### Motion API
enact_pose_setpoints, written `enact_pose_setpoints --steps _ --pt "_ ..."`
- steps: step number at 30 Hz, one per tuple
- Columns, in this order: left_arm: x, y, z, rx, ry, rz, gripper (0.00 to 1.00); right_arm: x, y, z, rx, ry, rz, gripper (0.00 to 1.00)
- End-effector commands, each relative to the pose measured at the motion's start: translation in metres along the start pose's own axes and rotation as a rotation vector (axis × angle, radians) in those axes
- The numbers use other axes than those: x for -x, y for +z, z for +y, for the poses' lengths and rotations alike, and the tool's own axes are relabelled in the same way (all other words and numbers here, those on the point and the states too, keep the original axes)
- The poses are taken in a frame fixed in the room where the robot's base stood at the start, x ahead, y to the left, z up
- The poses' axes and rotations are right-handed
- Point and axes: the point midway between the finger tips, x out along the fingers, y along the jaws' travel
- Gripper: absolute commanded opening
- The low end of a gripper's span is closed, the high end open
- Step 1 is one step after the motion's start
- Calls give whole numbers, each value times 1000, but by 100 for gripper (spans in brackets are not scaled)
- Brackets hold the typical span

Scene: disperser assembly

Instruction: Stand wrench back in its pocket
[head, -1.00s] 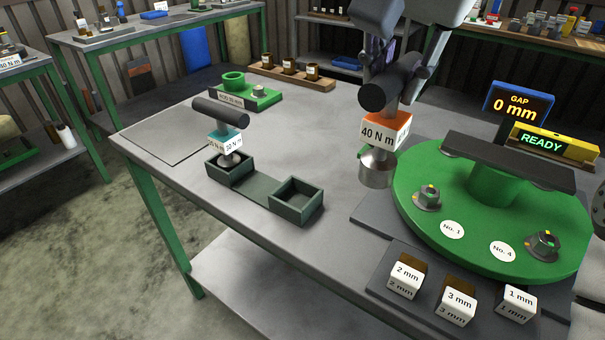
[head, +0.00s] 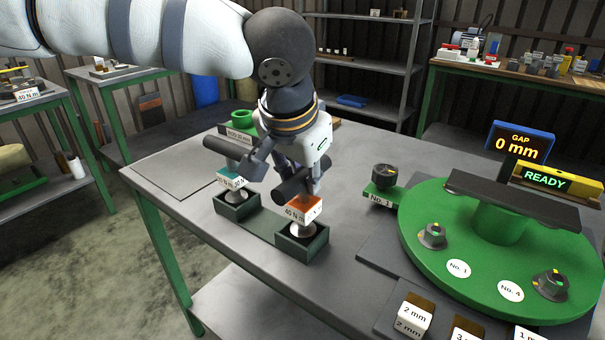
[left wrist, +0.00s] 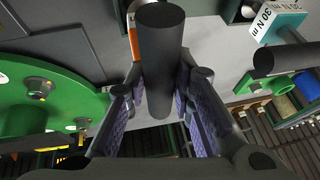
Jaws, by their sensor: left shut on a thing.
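The 40 N m wrench, with its orange and white label block (head: 304,208) and dark handle, is upright at the right pocket (head: 316,247) of the dark green holder. Its silver lower end is inside the pocket's outline; I cannot tell whether it touches the bottom. My left gripper (head: 287,178) is shut on the handle. In the left wrist view the dark handle (left wrist: 160,60) is between the fingers of my left gripper (left wrist: 162,95). A second wrench with a teal block (head: 231,180) stands in the left pocket (head: 237,211). My right gripper is not in view.
The green turntable (head: 420,255) is to the right, with a green No. 3 piece (head: 381,196) at its left edge. White-labelled blocks (head: 413,318) are at front right. Grey tabletop (head: 345,290) is clear in front of the holder.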

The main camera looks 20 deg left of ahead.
Motion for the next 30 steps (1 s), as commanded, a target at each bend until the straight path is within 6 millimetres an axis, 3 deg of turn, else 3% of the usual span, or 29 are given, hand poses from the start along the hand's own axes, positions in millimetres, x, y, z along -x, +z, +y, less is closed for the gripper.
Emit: enact_pose_setpoints --steps 6,7,9,10,20,23,30 --pt "0 0 0 1 -1 4 0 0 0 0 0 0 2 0" --pt "-1 1 0 1 -1 1 24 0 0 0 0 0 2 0" --pt "-1 0 0 1 -1 1 40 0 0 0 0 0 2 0" --pt "-1 0 0 1 -1 1 42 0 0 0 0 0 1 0" --pt "4 -1 0 0 -1 3 42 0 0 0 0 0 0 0" --pt "24 -2 0 2 -1 6 42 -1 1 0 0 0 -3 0" --pt "90 -1 0 2 -2 5 42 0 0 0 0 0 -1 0"
